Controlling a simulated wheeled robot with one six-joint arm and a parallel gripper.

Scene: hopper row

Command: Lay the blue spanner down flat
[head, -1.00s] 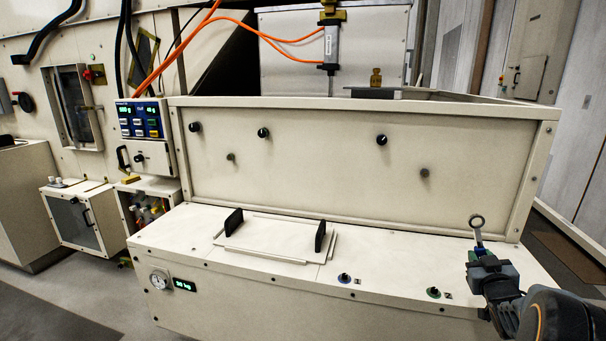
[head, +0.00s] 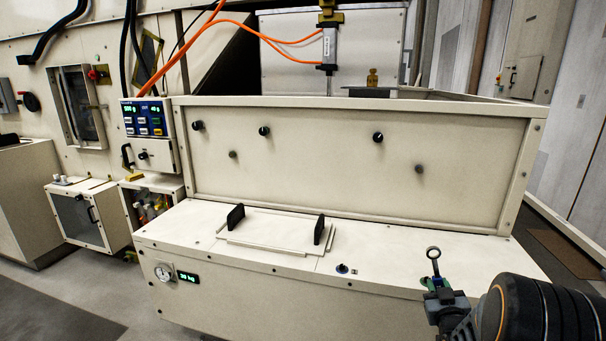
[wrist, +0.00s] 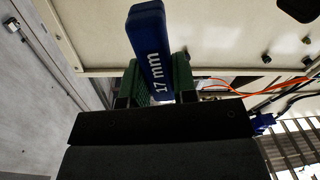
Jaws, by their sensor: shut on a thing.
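The spanner is in my gripper (head: 437,285), at the lower right of the head view. Its ring end (head: 433,252) points up and looks dark grey there. In the wrist view, the spanner's blue handle (wrist: 150,45), marked 17 mm, stands between the green finger pads of my gripper (wrist: 155,85). The jaws are shut on it. The spanner is held upright, not flat. In the head view the jaws hide most of the handle, and the gripper overlaps the right part of the white bench top (head: 385,262). I cannot tell how far its lower end is from that top.
A pale plate (head: 270,232) with two black upright handles (head: 235,217) (head: 319,229) sits on the bench top. A tall panel with knobs (head: 330,165) rises behind. The top between plate and gripper is mostly clear.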

